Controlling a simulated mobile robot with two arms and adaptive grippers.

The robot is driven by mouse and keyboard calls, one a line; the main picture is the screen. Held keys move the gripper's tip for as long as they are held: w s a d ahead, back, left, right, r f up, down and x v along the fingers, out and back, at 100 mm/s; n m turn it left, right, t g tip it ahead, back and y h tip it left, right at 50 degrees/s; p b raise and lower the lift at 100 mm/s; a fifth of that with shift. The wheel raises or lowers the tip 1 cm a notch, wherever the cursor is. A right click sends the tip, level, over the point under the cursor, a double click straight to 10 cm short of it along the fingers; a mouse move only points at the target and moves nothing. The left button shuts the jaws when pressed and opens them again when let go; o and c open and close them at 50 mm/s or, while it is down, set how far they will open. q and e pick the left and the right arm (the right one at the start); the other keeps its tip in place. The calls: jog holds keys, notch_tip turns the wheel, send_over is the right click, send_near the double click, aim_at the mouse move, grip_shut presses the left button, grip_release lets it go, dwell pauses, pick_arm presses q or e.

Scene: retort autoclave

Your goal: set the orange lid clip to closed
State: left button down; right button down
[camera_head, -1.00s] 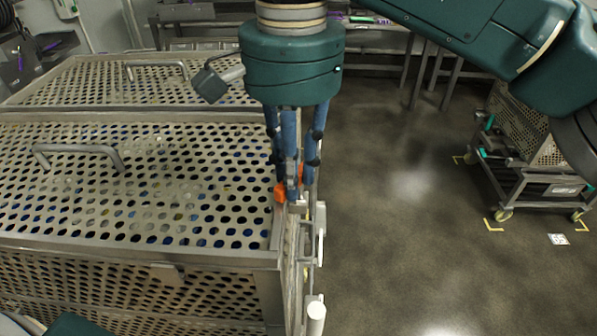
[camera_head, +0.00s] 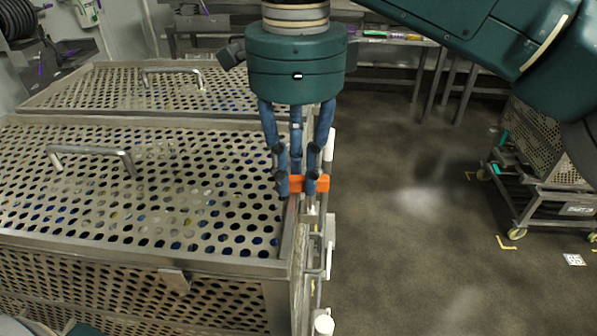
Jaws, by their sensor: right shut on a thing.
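The orange lid clip (camera_head: 297,184) is at the right edge of the near perforated basket lid (camera_head: 150,200). It shows as a short orange bar lying across the edge. My right gripper (camera_head: 297,188) points down from above and its blue fingers are shut on the clip, one on each side. The fingers hide parts of the clip, and I cannot tell whether it is fully latched. My left gripper is not in view; only a small teal part of me shows at the bottom left.
A second perforated basket (camera_head: 110,88) stands behind the near one. Each lid has a metal handle (camera_head: 92,150). White-ended rails (camera_head: 329,250) run along the basket's right side. A trolley (camera_head: 545,195) stands at the right, with open floor (camera_head: 420,240) between.

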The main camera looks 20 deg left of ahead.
aim_at(296, 178)
jog(key=shift+w+r+m, duration=0.1)
jog(key=shift+w+m, duration=0.05)
jog(key=shift+m, duration=0.45)
jog(key=shift+a, duration=0.1)
jog(key=c, duration=1.5)
grip_release()
jog(key=shift+c, duration=0.2)
notch_tip(296, 178, up, 12)
